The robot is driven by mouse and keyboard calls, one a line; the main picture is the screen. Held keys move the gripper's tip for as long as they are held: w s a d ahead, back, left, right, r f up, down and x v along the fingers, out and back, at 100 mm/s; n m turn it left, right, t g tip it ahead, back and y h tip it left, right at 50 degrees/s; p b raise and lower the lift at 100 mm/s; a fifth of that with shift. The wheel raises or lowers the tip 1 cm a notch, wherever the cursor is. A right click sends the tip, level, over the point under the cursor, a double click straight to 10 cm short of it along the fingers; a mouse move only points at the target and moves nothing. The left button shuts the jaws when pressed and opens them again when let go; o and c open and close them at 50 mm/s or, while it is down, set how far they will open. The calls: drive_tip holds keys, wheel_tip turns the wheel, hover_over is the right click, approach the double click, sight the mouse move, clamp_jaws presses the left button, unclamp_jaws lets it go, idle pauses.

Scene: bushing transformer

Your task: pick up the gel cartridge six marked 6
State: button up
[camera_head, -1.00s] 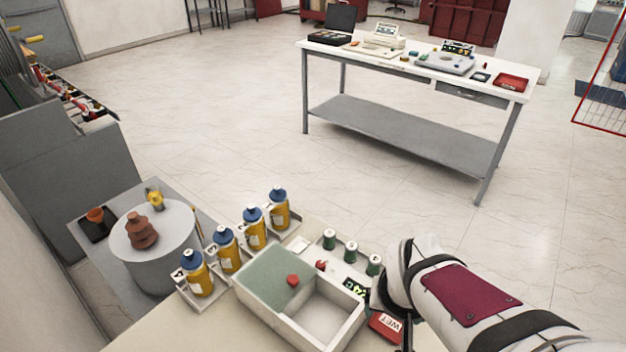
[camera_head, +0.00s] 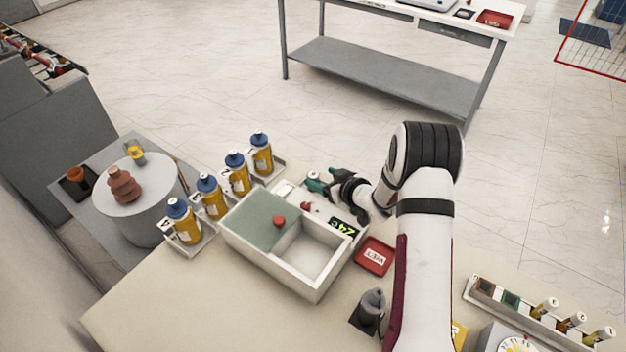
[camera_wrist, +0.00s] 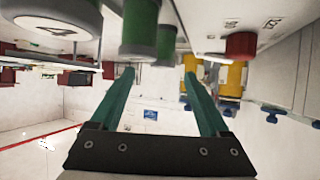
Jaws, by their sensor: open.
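My gripper (camera_head: 316,181) is at the back edge of the white tray in the head view, with teal fingers. In the wrist view my gripper (camera_wrist: 159,72) is open, its fingers spread with nothing clamped between them. That view looks upside down. A green cartridge (camera_wrist: 139,25) with a pale rim shows just beyond the fingertips, and another green cartridge (camera_wrist: 165,42) stands behind it. A larger pale round end (camera_wrist: 58,28) with a dark mark is close at the upper left. I cannot read which one is marked 6. In the head view my gripper and wrist hide most of the cartridge row.
The white tray (camera_head: 262,262) has a red knob (camera_head: 279,221) on its green part. Several yellow bottles with blue caps (camera_head: 237,172) stand left of it. A red WET dish (camera_head: 374,256), a dark grey object (camera_head: 369,311) and a vial rack (camera_head: 535,317) are to the right.

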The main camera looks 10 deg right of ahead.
sight(314, 175)
drive_tip(key=x, duration=0.5)
drive_tip(key=shift+s+a+f, duration=0.1)
drive_tip(key=shift+a+f, duration=0.05)
clamp_jaws()
